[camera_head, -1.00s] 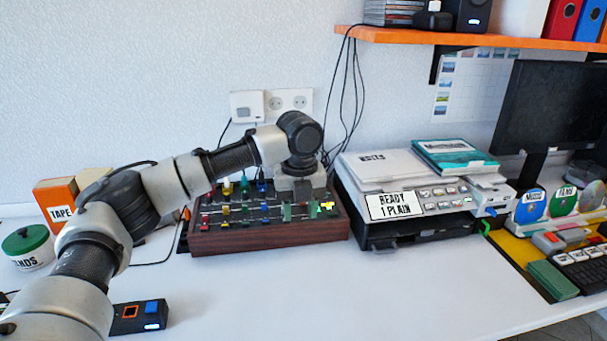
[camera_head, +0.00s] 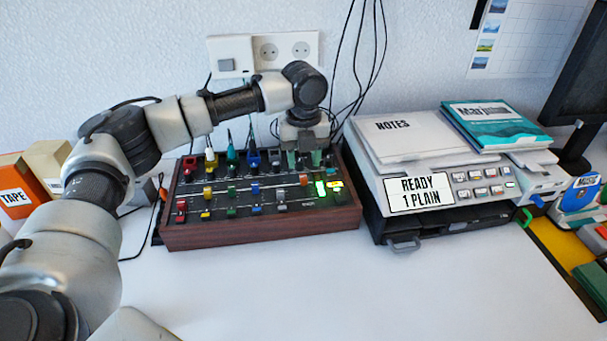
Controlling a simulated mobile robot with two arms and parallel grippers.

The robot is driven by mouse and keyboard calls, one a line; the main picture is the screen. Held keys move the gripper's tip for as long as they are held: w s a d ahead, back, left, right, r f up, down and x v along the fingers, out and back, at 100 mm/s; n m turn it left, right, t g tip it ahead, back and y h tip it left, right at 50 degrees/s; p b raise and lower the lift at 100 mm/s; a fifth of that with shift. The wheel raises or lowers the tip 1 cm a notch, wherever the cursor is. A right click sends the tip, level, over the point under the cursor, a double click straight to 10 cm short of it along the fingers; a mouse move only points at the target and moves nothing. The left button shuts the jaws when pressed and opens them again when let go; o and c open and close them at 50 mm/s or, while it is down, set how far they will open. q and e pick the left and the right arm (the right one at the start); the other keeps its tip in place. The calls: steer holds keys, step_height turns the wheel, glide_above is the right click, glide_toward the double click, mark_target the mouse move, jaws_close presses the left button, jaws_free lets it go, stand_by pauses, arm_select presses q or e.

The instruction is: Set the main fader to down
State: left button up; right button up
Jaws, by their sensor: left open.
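The mixer (camera_head: 262,236) is a dark panel in a reddish-brown wooden case, with coloured knobs at its back and coloured slider caps. Its rightmost slider cap (camera_head: 304,179), small and brownish, seems to be the main fader; I cannot read a label. It sits beside a lit green meter (camera_head: 320,188). My left gripper (camera_head: 304,160) points down over the back right of the mixer. Its green-tipped fingers are apart, with the cap just in front of and below them in the picture. I cannot tell whether they touch the panel. My right gripper is not in view.
A printer (camera_head: 455,190) with a notes stack and a teal magazine stands right of the mixer. A tape box (camera_head: 20,195) is at the left. Cables (camera_head: 357,70) hang behind. The white table (camera_head: 300,290) in front is clear.

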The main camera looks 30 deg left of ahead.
mark_target(303, 177)
arm_select(q)
steer(key=shift+f, duration=2.65)
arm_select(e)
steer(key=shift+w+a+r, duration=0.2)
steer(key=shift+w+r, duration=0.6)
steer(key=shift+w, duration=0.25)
arm_select(q)
jaws_close()
